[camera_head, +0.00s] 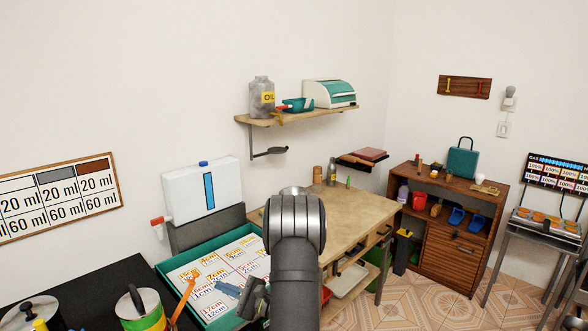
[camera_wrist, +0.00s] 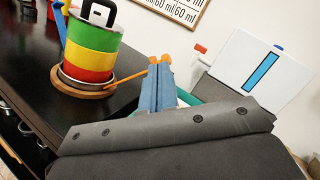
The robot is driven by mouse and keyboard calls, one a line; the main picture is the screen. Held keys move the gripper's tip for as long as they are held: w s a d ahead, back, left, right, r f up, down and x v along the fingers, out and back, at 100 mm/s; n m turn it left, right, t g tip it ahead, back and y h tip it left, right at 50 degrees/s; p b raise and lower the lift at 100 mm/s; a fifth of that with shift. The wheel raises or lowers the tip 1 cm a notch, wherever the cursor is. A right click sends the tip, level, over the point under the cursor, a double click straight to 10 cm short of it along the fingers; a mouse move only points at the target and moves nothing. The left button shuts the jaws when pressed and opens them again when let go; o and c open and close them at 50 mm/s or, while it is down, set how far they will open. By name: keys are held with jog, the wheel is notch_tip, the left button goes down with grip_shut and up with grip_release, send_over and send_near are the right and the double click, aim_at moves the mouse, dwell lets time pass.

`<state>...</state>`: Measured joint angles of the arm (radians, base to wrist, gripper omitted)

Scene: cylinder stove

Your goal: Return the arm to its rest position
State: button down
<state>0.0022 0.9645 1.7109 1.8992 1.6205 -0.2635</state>
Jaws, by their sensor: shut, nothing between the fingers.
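My arm (camera_head: 296,225) rises in the middle foreground of the head view and hides part of the workbench behind it. My gripper (camera_head: 222,287) is low in that view, in front of the chart tray. In the wrist view my gripper (camera_wrist: 160,66) shows two blue fingers with orange-brown tips, shut together with nothing between them. A striped green, yellow and red pot (camera_wrist: 88,48) stands left of the fingers on a round wooden board (camera_wrist: 82,88). An orange stick (camera_wrist: 132,77) extends from the pot toward the fingers; I cannot tell whether it touches them.
The black counter (camera_head: 118,278) carries the pot (camera_head: 140,309) at lower left. A teal tray (camera_head: 172,269) with a printed chart lies left of my arm, below a white tank (camera_head: 201,187). The wooden workbench (camera_head: 352,208) stands behind my arm. Open tiled floor (camera_head: 425,300) lies at right.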

jog(key=w+a+r+n+g+h, duration=0.1)
jog(key=w+a+r+g+h, duration=0.1)
jog(key=g, duration=0.4)
jog(key=w+a+r+n+g+h, duration=0.1)
jog(key=w+a+r+g+h, duration=0.1)
jog(key=r+g+h, duration=0.3)
jog(key=shift+w+g, duration=0.3)
jog(key=shift+g, duration=0.4)
jog(key=shift+r, duration=0.1)
jog(key=shift+n, duration=0.3)
jog(key=s+d+f+t+y, duration=0.1)
jog(key=s+f+t+y, duration=0.2)
jog(key=t+y, duration=0.3)
jog(key=shift+s+d+f+t+y, duration=0.35)
jog(key=shift+f+y, duration=0.25)
jog(key=shift+f, duration=0.3)
jog(key=shift+w, duration=0.1)
